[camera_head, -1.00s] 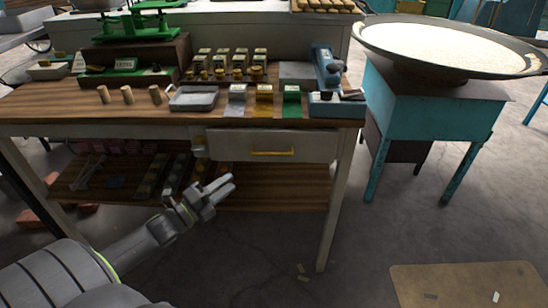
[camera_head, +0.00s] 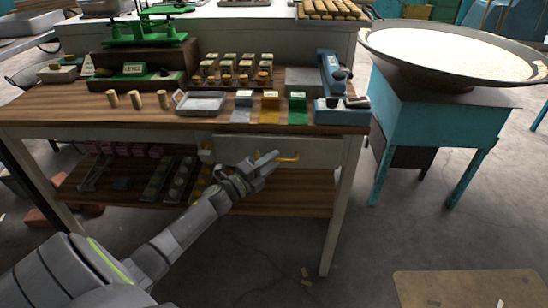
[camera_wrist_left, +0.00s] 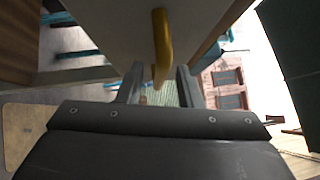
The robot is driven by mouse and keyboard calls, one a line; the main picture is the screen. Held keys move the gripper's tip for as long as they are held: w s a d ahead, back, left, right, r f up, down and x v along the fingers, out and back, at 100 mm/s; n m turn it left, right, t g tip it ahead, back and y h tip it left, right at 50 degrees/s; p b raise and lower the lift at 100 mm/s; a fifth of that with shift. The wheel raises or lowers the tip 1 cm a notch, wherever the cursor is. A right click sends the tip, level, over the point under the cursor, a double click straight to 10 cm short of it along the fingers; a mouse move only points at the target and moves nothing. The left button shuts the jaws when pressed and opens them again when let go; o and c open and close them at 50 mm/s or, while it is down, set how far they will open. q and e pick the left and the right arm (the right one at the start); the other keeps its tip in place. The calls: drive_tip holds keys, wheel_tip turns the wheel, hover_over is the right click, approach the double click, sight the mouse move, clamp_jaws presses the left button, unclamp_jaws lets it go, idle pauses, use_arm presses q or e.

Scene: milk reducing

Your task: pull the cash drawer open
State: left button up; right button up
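The cash drawer (camera_head: 322,150) is a pale drawer front under the wooden bench top, and it looks flush with the bench frame. Its yellow bar handle (camera_head: 290,158) is partly hidden by my left gripper (camera_head: 268,158), which is at the handle's left part. In the left wrist view the yellow handle (camera_wrist_left: 161,42) reaches down into the gap between the two fingers of my left gripper (camera_wrist_left: 158,84). The fingers stand apart, with space on both sides of the handle. I cannot tell whether either finger touches it. My right gripper is not in view.
The bench top (camera_head: 75,106) carries a green scale (camera_head: 145,32), a metal tray (camera_head: 201,103), colored cards and a blue device (camera_head: 335,90). A lower shelf (camera_head: 290,200) holds several items. A teal stand (camera_head: 435,120) with a wide pan is at right. The floor in front is mostly clear.

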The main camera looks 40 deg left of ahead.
use_arm(q)
drive_tip(key=shift+w+d+r, duration=0.1)
drive_tip(key=shift+w+d, duration=0.1)
drive_tip(key=shift+w, duration=0.45)
clamp_jaws()
